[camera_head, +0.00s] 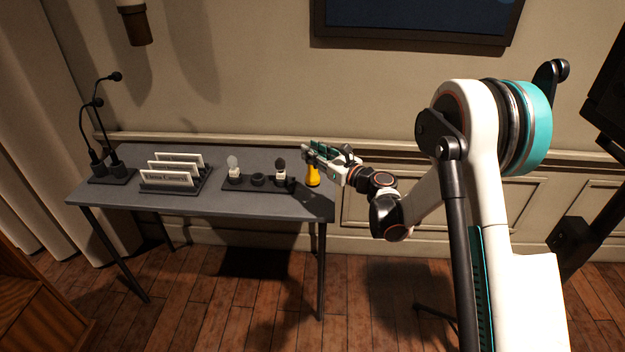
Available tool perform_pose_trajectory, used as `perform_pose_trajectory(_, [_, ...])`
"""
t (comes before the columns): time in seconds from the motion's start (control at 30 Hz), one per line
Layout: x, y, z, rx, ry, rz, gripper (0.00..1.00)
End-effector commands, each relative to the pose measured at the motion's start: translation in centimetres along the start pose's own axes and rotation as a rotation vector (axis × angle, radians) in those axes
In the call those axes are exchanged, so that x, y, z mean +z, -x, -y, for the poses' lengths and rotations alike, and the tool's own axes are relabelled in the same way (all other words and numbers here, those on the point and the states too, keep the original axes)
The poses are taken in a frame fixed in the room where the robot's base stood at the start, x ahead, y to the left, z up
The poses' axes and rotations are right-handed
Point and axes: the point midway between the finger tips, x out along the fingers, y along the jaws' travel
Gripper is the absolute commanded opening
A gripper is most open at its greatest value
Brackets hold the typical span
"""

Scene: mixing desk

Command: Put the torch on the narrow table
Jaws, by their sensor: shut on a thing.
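The narrow table (150,202) is dark grey with thin black legs and stands against the wall at the left. The torch (313,178) is yellow and hangs below my gripper (312,158) at the table's right end. My gripper is shut on the torch's upper part, which the fingers hide. The torch looks upright. I cannot tell whether its lower end touches the tabletop.
A black tray (245,186) with small items stands just left of the torch. Further left are a card holder (172,188) with name cards and two gooseneck microphones (97,160). The front right of the tabletop is clear.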

Motion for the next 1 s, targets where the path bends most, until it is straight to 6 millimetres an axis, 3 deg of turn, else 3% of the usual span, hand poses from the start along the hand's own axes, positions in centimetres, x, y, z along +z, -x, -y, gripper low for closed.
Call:
perform_pose_trajectory(0.1, [-2.5,0.0,0.0,0.000,0.000,0.000,0.00])
perform_pose_trajectory(0.37, [-4.2,0.0,0.0,0.000,0.000,0.000,0.00])
perform_pose_trajectory(0.63, [-7.8,0.0,0.0,0.000,0.000,0.000,0.00])
perform_pose_trajectory(1.0, [-8.2,0.0,0.0,0.000,0.000,0.000,0.00])
